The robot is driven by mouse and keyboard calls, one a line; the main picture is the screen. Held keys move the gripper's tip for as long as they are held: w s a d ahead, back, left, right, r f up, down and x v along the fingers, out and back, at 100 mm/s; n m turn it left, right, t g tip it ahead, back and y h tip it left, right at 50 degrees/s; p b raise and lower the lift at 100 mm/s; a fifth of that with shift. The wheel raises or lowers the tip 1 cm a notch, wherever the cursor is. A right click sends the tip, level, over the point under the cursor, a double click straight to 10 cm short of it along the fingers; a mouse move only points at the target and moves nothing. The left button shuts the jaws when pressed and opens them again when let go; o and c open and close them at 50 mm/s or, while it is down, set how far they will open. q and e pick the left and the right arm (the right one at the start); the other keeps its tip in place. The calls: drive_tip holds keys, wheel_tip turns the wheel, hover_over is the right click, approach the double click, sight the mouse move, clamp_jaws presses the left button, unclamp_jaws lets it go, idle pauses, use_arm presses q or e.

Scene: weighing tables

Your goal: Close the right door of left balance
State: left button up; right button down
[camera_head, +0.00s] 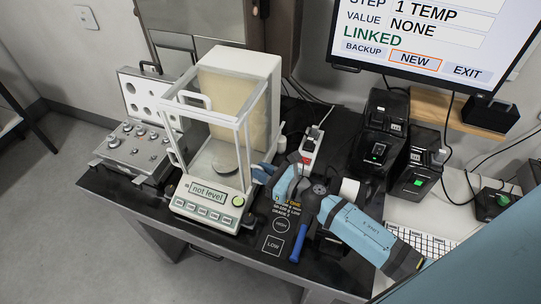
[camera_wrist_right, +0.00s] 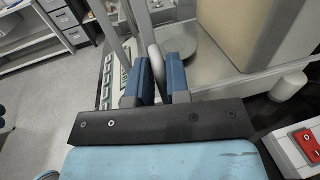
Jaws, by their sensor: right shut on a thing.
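The left balance (camera_head: 203,195) is a white weighing balance on the black table, with a clear-sided draft shield and a display reading "not level". Its round pan (camera_wrist_right: 203,45) shows inside. My right gripper (camera_head: 262,173) is low at the balance's right side. In the wrist view its blue fingers (camera_wrist_right: 161,80) are shut on a grey curved handle (camera_wrist_right: 156,58), which seems to belong to the right door. The handle lies close to the front upright posts. The clear panel is hard to see, so I cannot tell how far the door is open. My left gripper is not in view.
A case of weights (camera_head: 135,140) stands left of the balance. A power strip (camera_head: 312,145), a blue-handled tool (camera_head: 299,243) and black printers (camera_head: 382,130) are to the right. A monitor (camera_head: 430,35) hangs behind. The table's front edge is near the balance.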

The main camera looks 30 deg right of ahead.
drive_tip(key=shift+s+a, duration=1.1)
drive_tip(key=shift+a, duration=0.1)
drive_tip(key=c, duration=1.2)
unclamp_jaws()
drive_tip(key=b+v, duration=0.4)
drive_tip(key=v, duration=0.9)
drive_tip(key=shift+s+d+b, duration=0.2)
drive_tip(key=shift+s+b, duration=0.15)
